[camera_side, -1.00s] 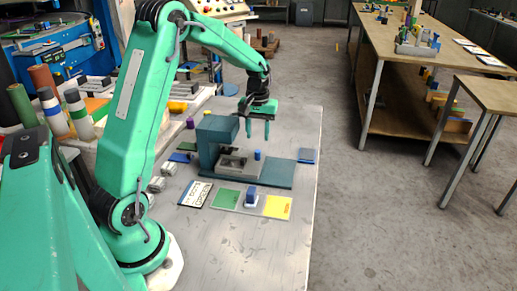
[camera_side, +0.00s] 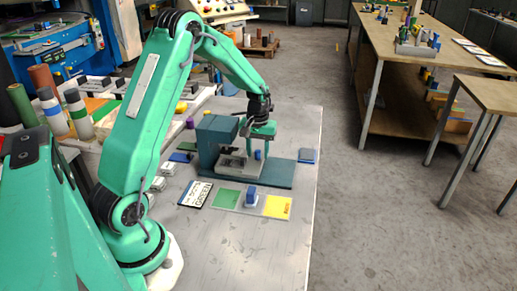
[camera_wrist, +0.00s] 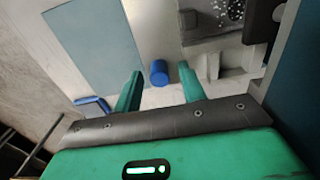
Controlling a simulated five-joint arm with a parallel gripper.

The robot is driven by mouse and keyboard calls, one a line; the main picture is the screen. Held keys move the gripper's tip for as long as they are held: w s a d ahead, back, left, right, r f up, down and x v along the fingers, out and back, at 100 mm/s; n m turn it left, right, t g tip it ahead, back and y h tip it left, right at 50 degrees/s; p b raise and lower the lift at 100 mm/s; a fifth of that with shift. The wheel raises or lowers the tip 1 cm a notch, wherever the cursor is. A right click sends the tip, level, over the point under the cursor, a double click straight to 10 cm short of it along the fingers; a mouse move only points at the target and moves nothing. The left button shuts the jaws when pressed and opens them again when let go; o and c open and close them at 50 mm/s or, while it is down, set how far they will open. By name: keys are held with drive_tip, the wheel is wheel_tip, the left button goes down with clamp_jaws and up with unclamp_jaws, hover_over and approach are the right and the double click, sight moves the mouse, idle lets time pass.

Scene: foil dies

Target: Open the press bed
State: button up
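The press (camera_side: 212,138) is a teal block-shaped machine on a flat teal base plate (camera_side: 277,174). Its grey bed (camera_side: 231,161) lies low at the front of the press head. A small upright blue cylinder, the knob (camera_side: 257,155), stands at the bed's outer end. My gripper (camera_side: 262,140) points down just above the knob. In the wrist view my gripper (camera_wrist: 160,70) is open, with the knob (camera_wrist: 158,74) between its two green fingertips and a gap on each side. The wrist view also shows part of the grey bed (camera_wrist: 225,62).
On the metal table, a green and yellow mat (camera_side: 276,206) with a blue-and-white stamp-like block (camera_side: 251,197) lies in front of the press. A lettered card (camera_side: 195,194) lies left of it. The table's right front is clear.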

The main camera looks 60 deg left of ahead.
clamp_jaws()
drive_tip(key=w+d, duration=0.8)
drive_tip(key=shift+w+d, duration=0.1)
drive_tip(key=shift+w, duration=0.05)
drive_tip(key=shift+o, duration=0.2)
unclamp_jaws()
wheel_tip(320, 180, up, 8)
idle(0.6)
